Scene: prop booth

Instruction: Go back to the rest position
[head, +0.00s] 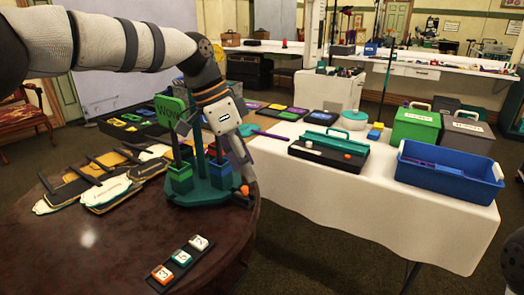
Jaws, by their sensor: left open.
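My left arm reaches in from the upper left over a round dark wooden table. My left gripper (243,158) points down at the right side of a green-and-teal stand (205,192) with a "WOW" sign, very close to it. The gripper is open, and I see nothing held in it. Its fingertips are partly hard to make out against the stand, and I cannot tell whether they touch it. My right gripper is not in view; only a dark part shows at the lower right edge.
The dark table (110,240) also holds flat paddles (110,190) at left and a black strip with three numbered tiles (181,259) in front. A white-clothed table (340,205) at right bears a black-and-teal case (328,150), a blue crate (450,188) and lidded bins (415,125).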

